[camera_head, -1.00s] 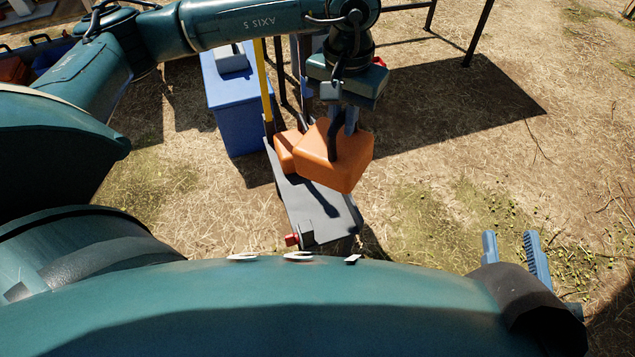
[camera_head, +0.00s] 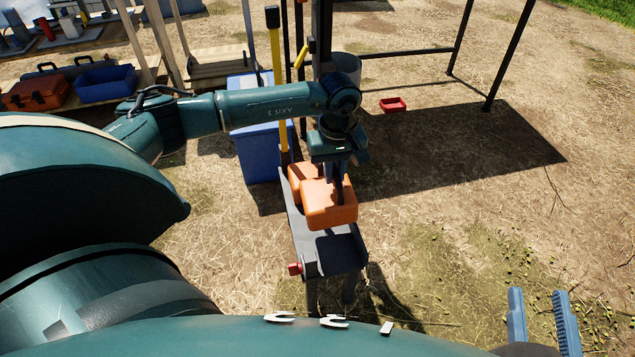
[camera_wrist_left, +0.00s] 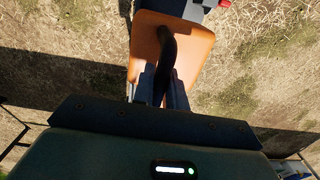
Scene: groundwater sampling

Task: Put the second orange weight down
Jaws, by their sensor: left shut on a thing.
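My left gripper (camera_head: 338,180) is shut on the black handle of an orange weight (camera_head: 328,208). The weight hangs upright over a narrow grey platform (camera_head: 306,248); I cannot tell whether its bottom touches. A first orange weight (camera_head: 297,176) sits on the platform just behind it, partly hidden. In the left wrist view the fingers (camera_wrist_left: 160,88) grip the black handle, with the held orange weight (camera_wrist_left: 190,50) beyond. My right gripper (camera_head: 541,322) is at the lower right, its two blue fingers apart and empty.
A red knob (camera_head: 294,269) is on the platform's near left corner. A blue box (camera_head: 257,158) and a yellow post (camera_head: 275,60) stand behind. A red tray (camera_head: 393,105) lies on the ground. Open dry grass lies to the right.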

